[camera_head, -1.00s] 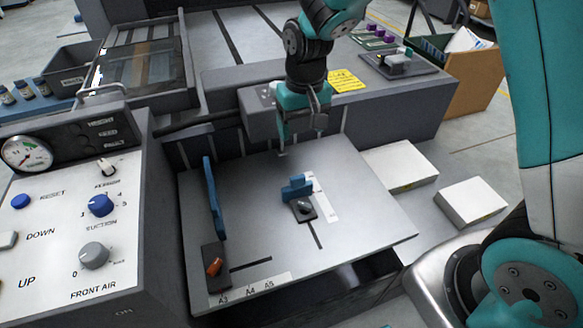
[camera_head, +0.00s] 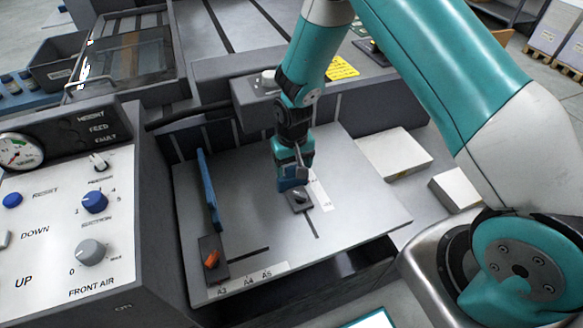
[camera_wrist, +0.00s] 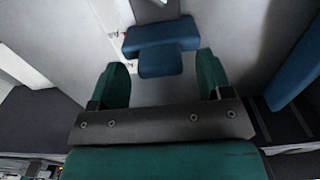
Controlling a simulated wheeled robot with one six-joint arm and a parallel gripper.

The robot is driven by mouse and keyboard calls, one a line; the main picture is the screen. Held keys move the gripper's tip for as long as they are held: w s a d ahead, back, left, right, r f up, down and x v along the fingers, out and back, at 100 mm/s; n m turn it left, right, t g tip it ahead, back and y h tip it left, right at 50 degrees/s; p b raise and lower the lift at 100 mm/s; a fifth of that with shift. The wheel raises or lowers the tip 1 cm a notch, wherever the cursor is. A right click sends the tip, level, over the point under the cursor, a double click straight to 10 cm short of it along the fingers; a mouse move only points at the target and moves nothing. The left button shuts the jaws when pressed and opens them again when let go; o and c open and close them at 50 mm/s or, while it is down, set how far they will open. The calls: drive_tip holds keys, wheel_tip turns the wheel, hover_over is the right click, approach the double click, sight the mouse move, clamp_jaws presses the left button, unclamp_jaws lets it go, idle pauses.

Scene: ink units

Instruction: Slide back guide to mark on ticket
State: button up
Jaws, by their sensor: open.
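The back guide is a small blue block (camera_head: 289,185) on the grey feed table, with a black clamp and silver knob (camera_head: 300,199) at its near side. A white scale strip (camera_head: 321,190) runs beside it; its marks are too small to read. My gripper (camera_head: 293,167) is low over the guide and partly hides it. In the wrist view the fingers (camera_wrist: 164,78) are apart, with the narrow part of the blue guide (camera_wrist: 160,45) in line with the gap. I cannot tell whether they touch it. A yellow ticket (camera_head: 342,68) lies on the machine behind; its writing is unreadable.
A long blue side guide (camera_head: 208,190) with an orange-levered clamp (camera_head: 212,258) stands at the table's left. A control panel (camera_head: 65,225) is further left. White paper stacks (camera_head: 395,152) lie to the right. The table's right half is clear.

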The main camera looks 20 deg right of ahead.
drive_tip(key=shift+f, duration=0.9)
drive_tip(key=shift+c, duration=0.4)
